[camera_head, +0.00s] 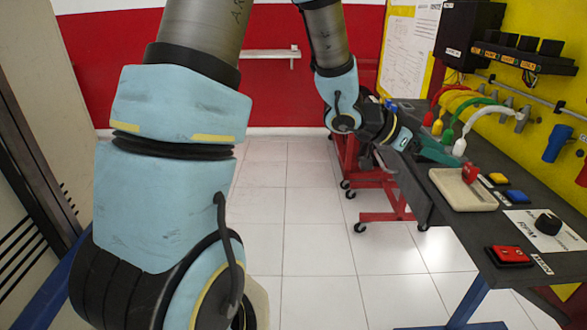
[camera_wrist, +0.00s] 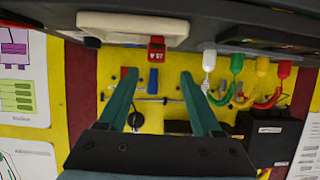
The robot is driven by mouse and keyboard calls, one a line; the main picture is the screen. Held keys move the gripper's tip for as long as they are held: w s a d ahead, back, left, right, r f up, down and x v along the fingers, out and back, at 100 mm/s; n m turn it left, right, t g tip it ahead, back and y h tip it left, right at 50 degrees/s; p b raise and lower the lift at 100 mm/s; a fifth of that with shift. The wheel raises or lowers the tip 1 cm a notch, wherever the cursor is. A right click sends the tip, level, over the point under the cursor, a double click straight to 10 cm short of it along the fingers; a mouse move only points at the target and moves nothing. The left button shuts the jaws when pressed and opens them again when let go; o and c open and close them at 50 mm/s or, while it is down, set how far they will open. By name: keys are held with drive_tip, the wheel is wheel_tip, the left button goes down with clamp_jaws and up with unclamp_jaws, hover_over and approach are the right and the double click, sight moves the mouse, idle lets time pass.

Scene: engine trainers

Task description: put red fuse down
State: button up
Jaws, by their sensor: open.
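The red fuse (camera_head: 470,173) is upright at the back edge of the shallow beige tray (camera_head: 448,190) on the dark workbench. In the wrist view the red fuse (camera_wrist: 156,48) shows beyond the fingertips, close to the edge of the tray (camera_wrist: 125,28). My gripper (camera_head: 448,156) is at the back left of the tray. Its two teal fingers are spread apart, with nothing between them in the wrist view (camera_wrist: 159,76). The fuse is roughly in line with the gap, apart from the fingers. Whether the fuse's base is inside the tray or behind its rim is unclear.
Yellow (camera_head: 497,178) and blue (camera_head: 516,196) blocks lie right of the tray. A black knob (camera_head: 548,223) and a red-and-black box (camera_head: 508,256) are nearer the front. Coloured cables with plugs (camera_head: 460,147) hang by the yellow wall behind my gripper.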

drive_tip(key=w+a+f+n+t+y, duration=0.2)
drive_tip(key=w+a+n+t+y, duration=0.3)
drive_tip(key=a, duration=0.5)
drive_tip(key=w+a+f+n+t+y, duration=0.1)
drive_tip(key=w+a+n+t+y, duration=0.15)
drive_tip(key=w+a, duration=0.65)
drive_tip(key=s+a+f+n+g+y, duration=0.1)
drive_tip(key=s+a+n+y, duration=0.15)
drive_tip(key=a, duration=0.45)
drive_tip(key=s+a+f+n+g+y, duration=0.1)
drive_tip(key=s+a+n+y, duration=0.15)
drive_tip(key=a, duration=0.55)
drive_tip(key=s+a+n+g, duration=0.3)
drive_tip(key=s+a+n, duration=0.1)
drive_tip(key=s, duration=0.5)
drive_tip(key=shift+a+f+n+y, duration=0.25)
drive_tip(key=shift+a+n+y, duration=0.1)
drive_tip(key=shift+a, duration=0.35)
drive_tip(key=shift+g, duration=0.25)
drive_tip(key=shift+r+p, duration=0.8)
